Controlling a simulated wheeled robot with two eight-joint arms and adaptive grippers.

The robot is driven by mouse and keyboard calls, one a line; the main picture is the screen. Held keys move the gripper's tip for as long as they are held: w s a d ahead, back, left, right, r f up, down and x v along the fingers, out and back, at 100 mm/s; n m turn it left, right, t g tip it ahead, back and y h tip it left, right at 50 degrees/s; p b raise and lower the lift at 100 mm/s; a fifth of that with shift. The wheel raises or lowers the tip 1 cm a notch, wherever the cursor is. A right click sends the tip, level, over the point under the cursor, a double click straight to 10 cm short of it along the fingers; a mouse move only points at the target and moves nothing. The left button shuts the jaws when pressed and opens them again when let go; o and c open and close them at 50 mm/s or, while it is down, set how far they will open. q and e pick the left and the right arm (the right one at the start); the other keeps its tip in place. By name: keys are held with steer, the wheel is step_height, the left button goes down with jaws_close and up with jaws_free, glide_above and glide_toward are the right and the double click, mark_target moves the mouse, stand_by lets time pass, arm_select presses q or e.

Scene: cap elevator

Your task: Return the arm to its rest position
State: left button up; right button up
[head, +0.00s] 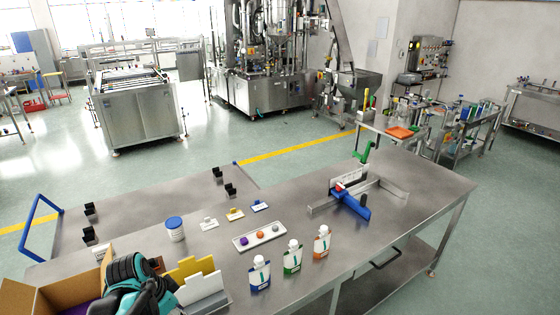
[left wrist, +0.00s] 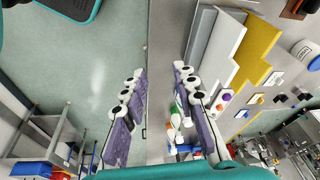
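My left arm (head: 140,288), black and teal, shows at the lower left of the head view, over the near end of the steel table (head: 420,178). In the left wrist view my left gripper (left wrist: 160,88) has its two purple-padded fingers spread wide apart, with nothing between them. The table edge and floor show beyond the fingers. My right gripper is in neither view.
A cardboard box (head: 50,296) and yellow and white stands (head: 195,270) are close around my left arm. The table's right end is clear.

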arm_select(q)
steer(key=s+d+f+n+t+b, duration=0.2)
steer(key=s+d+f+n+b, duration=0.2)
steer(key=b, duration=0.4)
steer(key=s+d+f+n+t+y+b, duration=0.1)
steer(key=s+d+f+n+t+b, duration=0.1)
steer(key=s+d+f+n+b, duration=0.2)
step_height(320, 180, down, 4)
steer(key=b, duration=0.3)
steer(key=shift+s+r+y+b, duration=0.15)
steer(key=shift+r+y+b, duration=0.05)
steer(key=shift+y+b, duration=0.15)
steer(key=shift+o, duration=0.6)
